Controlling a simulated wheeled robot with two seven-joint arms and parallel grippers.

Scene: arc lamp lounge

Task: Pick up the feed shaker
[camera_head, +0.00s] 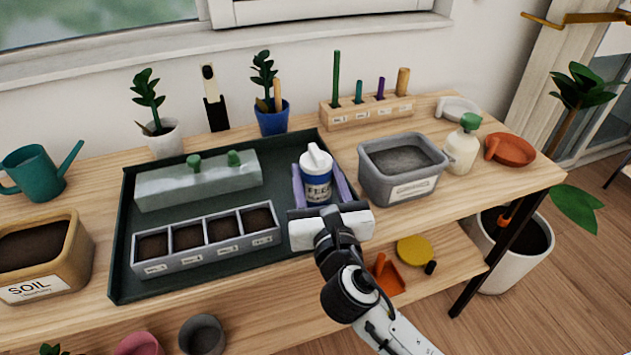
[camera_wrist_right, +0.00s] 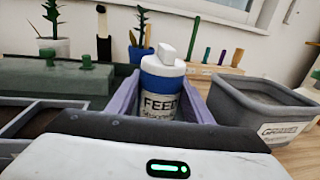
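The feed shaker (camera_head: 317,176) is a white and blue bottle with a white spout and a "FEED" label. It stands upright at the right end of the dark green tray (camera_head: 118,262); its base is hidden. My right gripper (camera_head: 320,180) comes in from the front, its two lavender fingers lying on either side of the shaker. In the right wrist view the shaker (camera_wrist_right: 161,90) is between the fingers, which look spread, without clear contact. My left gripper is not in view.
A grey gravel bin (camera_head: 388,188) stands just right of the shaker. Left on the tray are a four-cell planter (camera_head: 208,240) and a grey-green block with knobs (camera_head: 195,185). Behind are a blue plant pot (camera_head: 272,120) and a wooden tool rack (camera_head: 367,115).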

